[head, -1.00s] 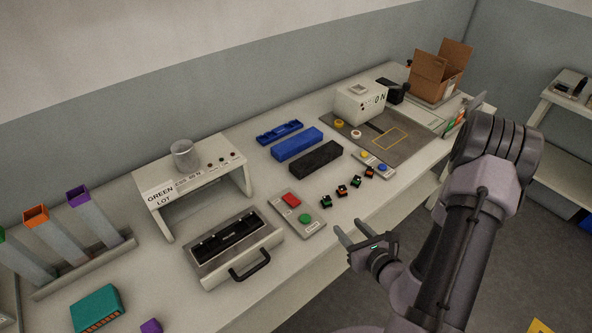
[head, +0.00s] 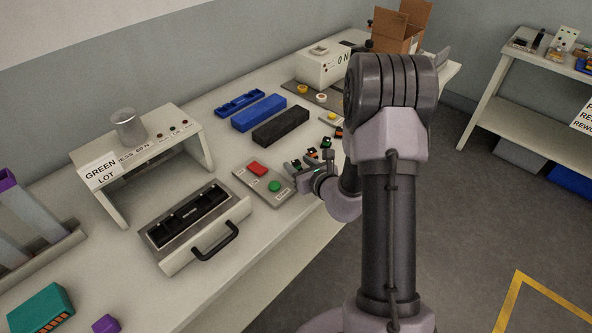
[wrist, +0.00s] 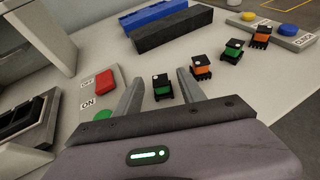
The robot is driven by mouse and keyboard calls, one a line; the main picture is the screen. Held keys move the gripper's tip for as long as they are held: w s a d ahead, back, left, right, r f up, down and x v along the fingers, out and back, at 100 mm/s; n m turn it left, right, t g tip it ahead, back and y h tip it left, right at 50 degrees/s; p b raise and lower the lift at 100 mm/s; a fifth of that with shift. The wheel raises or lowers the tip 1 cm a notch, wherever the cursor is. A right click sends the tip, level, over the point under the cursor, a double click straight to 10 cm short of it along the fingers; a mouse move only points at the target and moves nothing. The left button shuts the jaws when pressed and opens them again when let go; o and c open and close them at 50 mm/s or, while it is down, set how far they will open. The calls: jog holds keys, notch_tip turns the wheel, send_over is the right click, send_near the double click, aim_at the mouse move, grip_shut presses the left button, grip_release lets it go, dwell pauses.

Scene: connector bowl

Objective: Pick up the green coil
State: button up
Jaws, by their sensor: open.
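Two small black parts with green faces, which look like green coils, stand on the bench in a row with two orange-faced ones. The nearer green coil (wrist: 162,88) is in the wrist view, ahead of my gripper (wrist: 159,75) and between the lines of its two fingers. The other green coil (wrist: 233,51) is farther right, between the orange-faced parts (wrist: 201,68) and (wrist: 261,37). My gripper (head: 309,164) is open and empty in the head view, low at the bench's front edge. It partly hides the row there.
A button box with a red button (head: 257,168) and a green button (head: 275,186) is close left of my gripper. Black (head: 281,127) and blue (head: 258,112) blocks lie behind. A handled case (head: 212,232) is at left.

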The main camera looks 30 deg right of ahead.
jog(key=shift+w+f, duration=0.15)
jog(key=shift+w, duration=0.1)
grip_shut()
jog(key=shift+r, duration=0.2)
